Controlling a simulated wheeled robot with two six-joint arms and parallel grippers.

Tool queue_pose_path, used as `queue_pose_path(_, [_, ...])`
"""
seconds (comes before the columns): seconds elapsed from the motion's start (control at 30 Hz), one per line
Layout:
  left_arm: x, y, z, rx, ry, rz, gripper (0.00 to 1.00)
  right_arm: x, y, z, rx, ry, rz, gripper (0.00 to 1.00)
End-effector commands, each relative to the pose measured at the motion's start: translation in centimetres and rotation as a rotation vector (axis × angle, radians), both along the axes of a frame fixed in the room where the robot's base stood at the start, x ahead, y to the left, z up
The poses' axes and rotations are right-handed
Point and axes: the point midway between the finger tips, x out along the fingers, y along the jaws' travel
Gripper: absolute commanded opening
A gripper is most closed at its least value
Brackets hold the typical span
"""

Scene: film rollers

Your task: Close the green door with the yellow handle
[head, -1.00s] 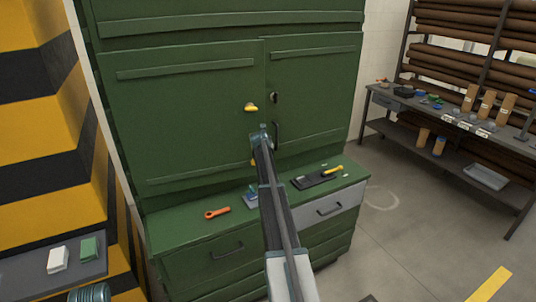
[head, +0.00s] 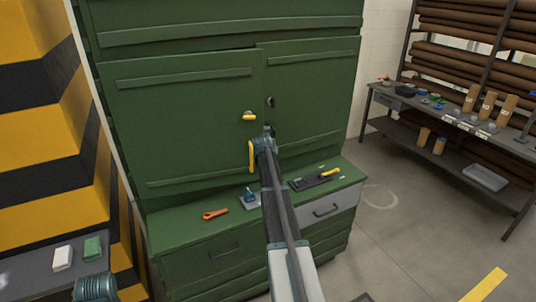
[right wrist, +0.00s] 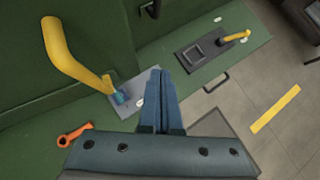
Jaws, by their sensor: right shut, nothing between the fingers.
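The left green door (head: 180,115) of the cabinet bears the yellow handle (head: 251,156), an upright bar near its free edge. The door stands slightly ajar, with a thin dark gap along its top edge. My right gripper (head: 268,132) is shut and empty, just right of the handle and in front of the door's free edge. In the right wrist view the yellow handle (right wrist: 60,48) is to the left of my closed fingers (right wrist: 160,100), apart from them. Whether the fingertips touch the door is unclear.
A yellow knob (head: 249,116) sits above the handle. The ledge below holds an orange wrench (head: 215,214), a small blue-topped item (head: 249,197) and a black tray with a yellow-handled tool (head: 316,180). A striped pillar (head: 40,110) stands left, a workbench (head: 400,98) right.

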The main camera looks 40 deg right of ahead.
Motion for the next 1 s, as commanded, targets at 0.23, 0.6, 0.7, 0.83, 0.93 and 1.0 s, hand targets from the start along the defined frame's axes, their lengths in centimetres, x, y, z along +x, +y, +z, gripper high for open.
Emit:
queue_pose_path(0.23, [0.0, 0.0, 1.2, -0.001, 0.0, 0.003, 0.79, -1.1, 0.4, 1.2, 0.0, -0.001, -0.001, 0.0])
queue_pose_path(0.6, [0.0, 0.0, -5.9, 0.0, 0.0, 0.0, 0.79, -0.3, 5.8, -3.8, 0.507, -0.539, -0.239, 0.0])
queue_pose_path(0.7, [0.0, 0.0, -8.3, 0.0, 0.0, -0.001, 0.79, -0.2, 7.4, -4.2, 0.761, -0.77, -0.366, 0.0])
queue_pose_path(0.83, [0.0, 0.0, -11.6, 0.0, 0.0, -0.002, 0.79, -0.8, 8.6, -4.1, 1.105, -1.049, -0.546, 0.0])
queue_pose_path(0.93, [0.0, 0.0, -13.9, 0.001, 0.0, -0.003, 0.79, -1.9, 8.8, -3.8, 1.381, -1.243, -0.69, 0.0])
queue_pose_path(1.0, [0.0, 0.0, -15.4, 0.001, 0.0, -0.004, 0.79, -2.8, 8.5, -3.7, 1.566, -1.36, -0.788, 0.0])
